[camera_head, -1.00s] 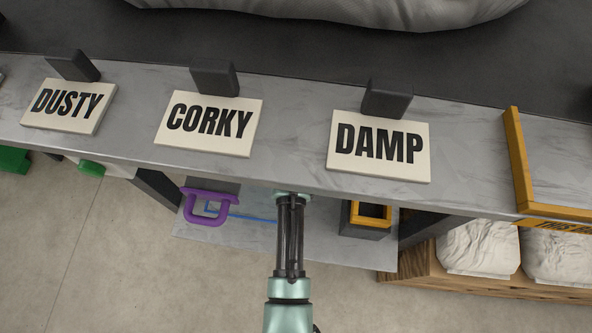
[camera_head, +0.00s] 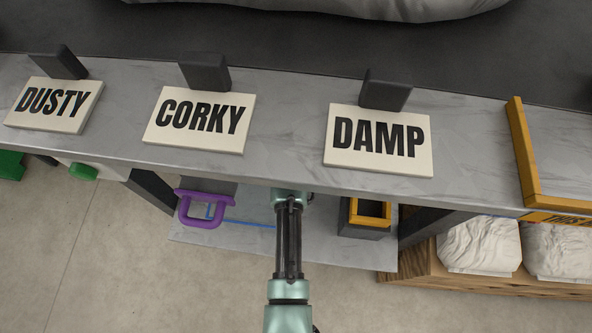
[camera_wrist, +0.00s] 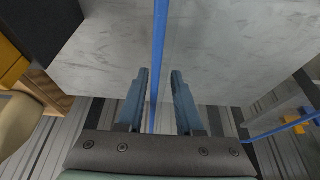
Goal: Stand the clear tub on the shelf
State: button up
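I cannot make out the clear tub's walls. A thin blue strip (camera_wrist: 157,50) runs between my fingers in the wrist view and a second one lies at the right; blue lines (camera_head: 245,222) also show in the head view. They may be the tub's rim, but I cannot tell. My gripper (camera_wrist: 160,72) has its fingers apart, with the strip between them and visibly clear of both. In the head view, my gripper's end is hidden under the worktop's edge. A grey lower shelf (camera_head: 330,253) extends below the worktop.
On the lower shelf are a purple handle-shaped piece (camera_head: 206,224) at left and a dark box with yellow rim (camera_head: 371,208) at right. The worktop (camera_head: 285,125) above carries DUSTY, CORKY and DAMP signs. A wooden crate (camera_head: 430,268) with white sacks stands right.

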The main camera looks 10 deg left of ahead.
jog(key=shift+r, duration=0.1)
jog(key=p+v, duration=0.3)
jog(key=v, duration=0.9)
jog(key=shift+s+p, duration=0.1)
jog(key=shift+p, duration=0.25)
